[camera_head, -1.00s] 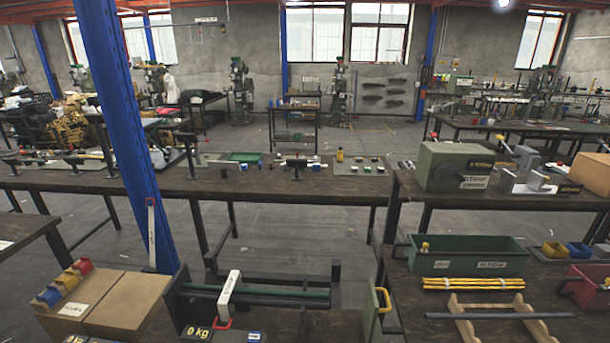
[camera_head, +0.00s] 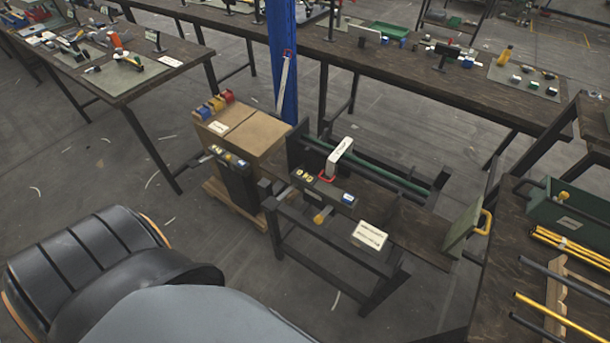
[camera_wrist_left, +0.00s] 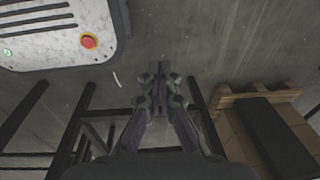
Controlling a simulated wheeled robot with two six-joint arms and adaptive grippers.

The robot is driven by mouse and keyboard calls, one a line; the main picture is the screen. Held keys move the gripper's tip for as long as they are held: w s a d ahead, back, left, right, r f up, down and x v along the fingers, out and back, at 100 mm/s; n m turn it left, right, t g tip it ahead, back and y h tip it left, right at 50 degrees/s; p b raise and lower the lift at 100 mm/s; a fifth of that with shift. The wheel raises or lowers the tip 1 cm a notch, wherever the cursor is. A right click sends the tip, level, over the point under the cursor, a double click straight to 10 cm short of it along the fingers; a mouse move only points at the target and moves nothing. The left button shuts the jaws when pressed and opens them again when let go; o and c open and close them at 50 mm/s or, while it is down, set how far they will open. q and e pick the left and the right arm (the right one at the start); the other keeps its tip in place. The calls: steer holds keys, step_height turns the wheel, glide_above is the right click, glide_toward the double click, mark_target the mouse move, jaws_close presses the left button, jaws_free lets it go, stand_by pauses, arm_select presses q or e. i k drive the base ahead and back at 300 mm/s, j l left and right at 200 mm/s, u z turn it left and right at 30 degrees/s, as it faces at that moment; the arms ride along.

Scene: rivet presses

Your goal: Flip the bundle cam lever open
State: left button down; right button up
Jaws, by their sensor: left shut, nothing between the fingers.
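In the head view a dark bench frame (camera_head: 285,245) stands at the centre. A long green rod (camera_head: 390,175) lies along its back. A white upright piece (camera_head: 340,152) with a red loop (camera_head: 327,178) at its foot stands on it. A short yellow-tipped lever (camera_head: 322,215) sticks out at the front edge. I cannot tell for sure which piece is the bundle cam lever. My left gripper (camera_wrist_left: 160,78) shows only in the left wrist view, shut and empty above the floor, with dark frame legs (camera_wrist_left: 85,120) beside it. My right gripper is out of view.
Cartons (camera_head: 245,130) on a pallet, with a black box (camera_head: 235,175) in front, stand left of the bench. A green plate with a yellow handle (camera_head: 484,222) is at its right end. Open floor lies at left.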

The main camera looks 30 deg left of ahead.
mark_target(318, 220)
steer(key=u, duration=0.85)
